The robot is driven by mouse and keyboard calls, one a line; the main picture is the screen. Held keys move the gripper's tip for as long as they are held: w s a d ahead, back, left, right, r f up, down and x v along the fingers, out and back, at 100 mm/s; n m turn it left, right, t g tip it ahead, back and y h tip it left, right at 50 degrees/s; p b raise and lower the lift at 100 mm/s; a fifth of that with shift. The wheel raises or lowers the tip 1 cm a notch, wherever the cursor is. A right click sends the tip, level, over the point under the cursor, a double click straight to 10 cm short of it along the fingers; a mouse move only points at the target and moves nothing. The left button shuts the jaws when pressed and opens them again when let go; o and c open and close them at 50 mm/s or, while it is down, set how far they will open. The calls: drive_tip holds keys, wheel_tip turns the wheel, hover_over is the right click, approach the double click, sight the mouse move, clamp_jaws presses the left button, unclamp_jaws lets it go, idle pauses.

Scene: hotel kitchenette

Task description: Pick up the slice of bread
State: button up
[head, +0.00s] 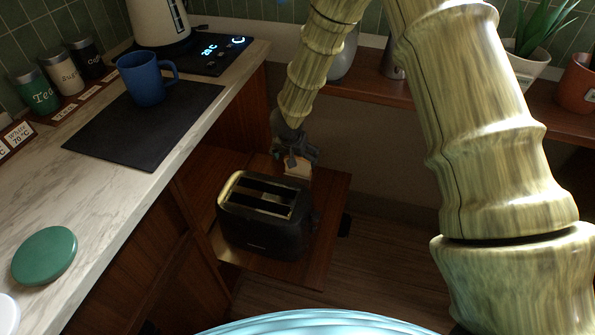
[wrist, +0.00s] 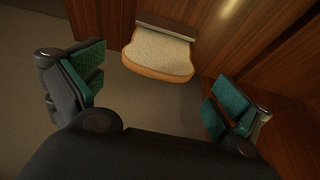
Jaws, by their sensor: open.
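The slice of bread (wrist: 158,54) is pale with a brown crust. In the wrist view it lies at the top middle, beyond my gripper (wrist: 155,88) and between the lines of its two green-padded fingers. The fingers are spread wide and do not touch it. In the head view my gripper (head: 297,150) is low behind the black toaster (head: 262,222), with the bread (head: 297,168) just below it and partly hidden. I cannot tell exactly what supports the bread.
The toaster stands on a low wooden shelf (head: 318,235), close in front of the bread. To the left, a marble counter (head: 75,195) holds a blue mug (head: 143,82) on a black mat (head: 140,130) and a green lid (head: 44,256). Plant pots stand on a ledge at the back right.

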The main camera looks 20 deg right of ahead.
sight(298, 162)
drive_tip(key=shift+b+x, duration=0.95)
drive_tip(key=shift+x, duration=2.55)
drive_tip(key=c, duration=0.6)
